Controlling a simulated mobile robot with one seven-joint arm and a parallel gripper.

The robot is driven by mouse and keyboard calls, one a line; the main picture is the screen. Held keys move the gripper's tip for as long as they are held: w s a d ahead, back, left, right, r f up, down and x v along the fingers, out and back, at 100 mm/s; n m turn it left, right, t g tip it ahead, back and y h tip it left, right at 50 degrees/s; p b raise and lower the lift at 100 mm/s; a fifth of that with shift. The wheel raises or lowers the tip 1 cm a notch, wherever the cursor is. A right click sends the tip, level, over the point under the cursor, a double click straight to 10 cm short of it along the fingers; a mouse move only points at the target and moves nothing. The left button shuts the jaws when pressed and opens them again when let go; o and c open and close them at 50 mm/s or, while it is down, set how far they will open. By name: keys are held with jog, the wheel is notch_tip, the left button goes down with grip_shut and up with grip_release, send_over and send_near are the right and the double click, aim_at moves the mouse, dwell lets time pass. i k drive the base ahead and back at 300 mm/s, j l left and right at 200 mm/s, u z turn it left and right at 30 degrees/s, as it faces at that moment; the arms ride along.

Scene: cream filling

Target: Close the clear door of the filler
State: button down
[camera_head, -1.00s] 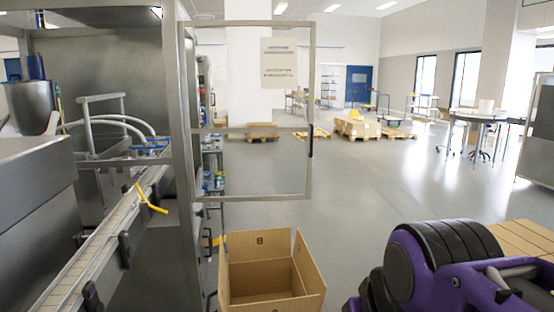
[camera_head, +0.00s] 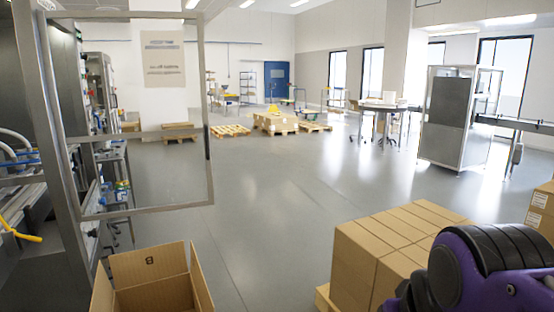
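The clear door (camera_head: 142,208) of the filler stands open at the left of the head view. It is a transparent panel in a grey metal frame, with a dark handle on its right edge and a notice seen at its upper part. The filler (camera_head: 40,150) is cut off by the left edge; its metal post, part of the conveyor and a yellow lever show. A purple and black part of my arm shows at the lower right. My gripper is not in view.
An open empty cardboard box (camera_head: 152,284) stands on the floor below the door. Stacked closed cartons (camera_head: 385,245) stand at the lower right. The floor between is clear.

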aim_at(163, 55)
jog(key=i+l+u, duration=0.15)
jog(key=i+l, duration=0.5)
jog(key=i, duration=0.1)
